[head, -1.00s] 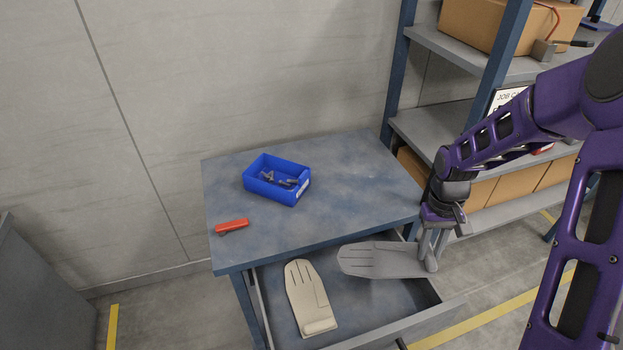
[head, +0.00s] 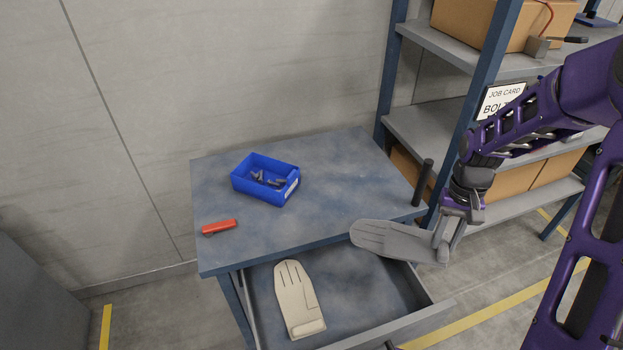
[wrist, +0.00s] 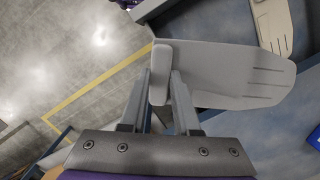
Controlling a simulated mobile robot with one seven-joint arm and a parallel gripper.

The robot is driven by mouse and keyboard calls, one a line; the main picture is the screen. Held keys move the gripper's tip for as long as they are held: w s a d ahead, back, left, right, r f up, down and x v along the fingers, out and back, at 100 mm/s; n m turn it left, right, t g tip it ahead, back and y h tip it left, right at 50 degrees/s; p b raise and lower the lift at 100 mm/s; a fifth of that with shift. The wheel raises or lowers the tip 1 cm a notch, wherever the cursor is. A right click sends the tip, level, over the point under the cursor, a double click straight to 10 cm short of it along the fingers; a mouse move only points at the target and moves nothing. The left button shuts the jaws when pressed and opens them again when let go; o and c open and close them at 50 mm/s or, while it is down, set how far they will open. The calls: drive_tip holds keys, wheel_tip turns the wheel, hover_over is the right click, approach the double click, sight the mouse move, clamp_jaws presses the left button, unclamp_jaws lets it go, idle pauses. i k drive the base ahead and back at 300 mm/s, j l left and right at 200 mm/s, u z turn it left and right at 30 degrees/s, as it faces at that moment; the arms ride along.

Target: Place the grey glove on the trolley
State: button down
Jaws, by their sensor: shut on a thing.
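The grey glove (head: 392,240) is flat, with slits marking its fingers. My gripper (head: 443,246) is shut on its cuff end and holds it above the right side of the open drawer (head: 375,282), by the table's front right corner. In the wrist view, the glove (wrist: 225,76) sticks out to the right from between the fingers of my gripper (wrist: 162,85). I cannot pick out a trolley in either view.
A cream glove (head: 297,300) lies in the drawer. The blue table (head: 330,190) bears a blue bin (head: 265,180) of small parts and a red-orange tool (head: 219,227). A dark upright handle (head: 424,182) is near its right corner. Shelving (head: 440,125) with boxes stands behind my arm.

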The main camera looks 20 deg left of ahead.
sight(337, 170)
drive_tip(key=i+l+u, duration=0.1)
drive_tip(key=l+u, duration=0.15)
drive_tip(key=l, duration=0.4)
drive_tip(key=i+j+u, duration=0.1)
drive_tip(key=u, duration=0.85)
drive_tip(key=i, duration=0.4)
